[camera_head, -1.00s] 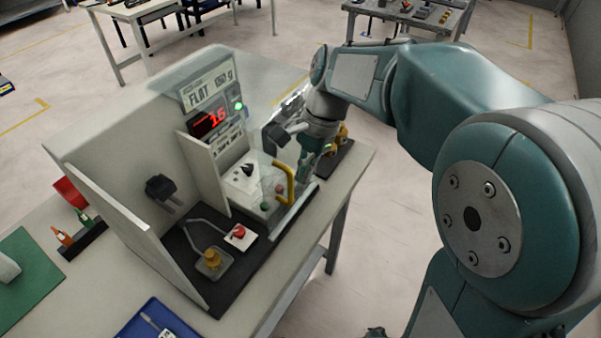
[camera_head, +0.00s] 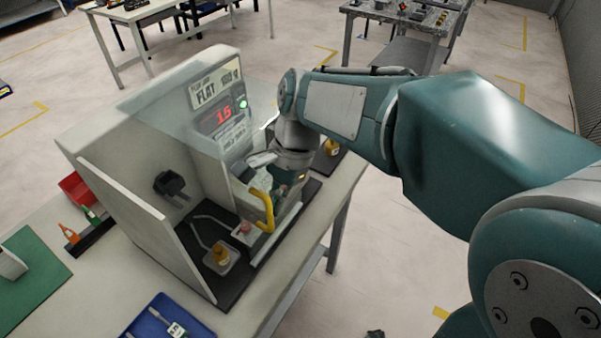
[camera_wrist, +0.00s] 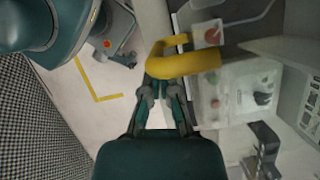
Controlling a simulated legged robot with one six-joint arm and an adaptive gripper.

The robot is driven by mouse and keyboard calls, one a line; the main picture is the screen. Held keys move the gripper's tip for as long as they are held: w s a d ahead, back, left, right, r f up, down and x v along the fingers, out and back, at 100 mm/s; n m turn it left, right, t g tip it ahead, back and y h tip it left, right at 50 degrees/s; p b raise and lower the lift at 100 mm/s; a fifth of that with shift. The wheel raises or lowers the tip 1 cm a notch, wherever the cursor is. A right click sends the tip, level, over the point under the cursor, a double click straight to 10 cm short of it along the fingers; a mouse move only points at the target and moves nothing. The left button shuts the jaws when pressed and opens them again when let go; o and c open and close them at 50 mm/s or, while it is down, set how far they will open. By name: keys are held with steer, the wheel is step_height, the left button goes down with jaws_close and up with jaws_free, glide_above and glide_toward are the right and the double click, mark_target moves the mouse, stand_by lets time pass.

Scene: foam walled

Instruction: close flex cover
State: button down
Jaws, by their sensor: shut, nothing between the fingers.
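The flex cover is a clear panel whose yellow handle (camera_head: 264,210) stands at the front right of the test machine (camera_head: 115,135). The same yellow handle (camera_wrist: 185,65) is large in the wrist view, just beyond my fingertips. My gripper (camera_wrist: 161,88) is shut with nothing between its fingers. Its tips are beside the handle's near end; I cannot tell whether they touch it. In the head view my gripper (camera_head: 280,188) is at the right side of the handle, its fingers partly hidden. The clear panel's edges are hard to make out.
A blue tray (camera_head: 165,322) and green mat (camera_head: 30,275) lie nearby. Free floor is at right.

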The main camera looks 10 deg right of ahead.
steer(key=s+a, duration=0.6)
steer(key=s, duration=0.2)
steer(key=shift+d, duration=0.1)
